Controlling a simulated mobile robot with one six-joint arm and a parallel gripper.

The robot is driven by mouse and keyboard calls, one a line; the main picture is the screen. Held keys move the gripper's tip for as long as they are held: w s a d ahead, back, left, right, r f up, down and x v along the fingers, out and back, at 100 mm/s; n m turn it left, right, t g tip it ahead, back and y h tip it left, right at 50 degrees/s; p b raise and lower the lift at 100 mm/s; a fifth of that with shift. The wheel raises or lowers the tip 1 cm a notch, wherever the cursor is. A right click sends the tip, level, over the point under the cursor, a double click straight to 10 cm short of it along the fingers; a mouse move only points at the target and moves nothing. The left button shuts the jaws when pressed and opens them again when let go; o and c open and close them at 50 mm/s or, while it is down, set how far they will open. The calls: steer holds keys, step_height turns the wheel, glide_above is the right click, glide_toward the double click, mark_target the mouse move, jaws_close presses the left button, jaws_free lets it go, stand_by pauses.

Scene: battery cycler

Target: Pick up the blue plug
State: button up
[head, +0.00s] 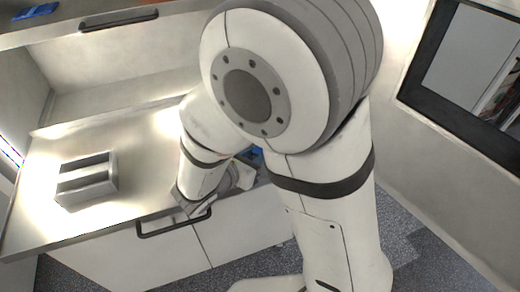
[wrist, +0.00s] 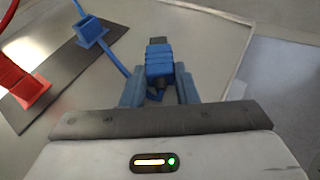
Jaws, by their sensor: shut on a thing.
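The blue plug (wrist: 160,66) is between the two fingers of my gripper (wrist: 160,92) in the wrist view. It has a ribbed blue body and a dark tip pointing away from me. The fingers are shut on it. A blue cable shows at the left of the plug, and a blue block-like piece (wrist: 90,33) stands further left. In the head view my arm hides most of the gripper, and only a bit of blue (head: 252,156) shows behind the arm.
A red connector with a red cable (wrist: 27,88) sits at the left on a dark strip (wrist: 62,66). In the head view a grey slotted box (head: 87,191) stands on the metal counter (head: 140,150), with a drawer handle (head: 172,222) at its front. The counter's middle is clear.

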steer(key=shift+c, duration=0.5)
step_height(320, 180, up, 10)
stand_by(0.5)
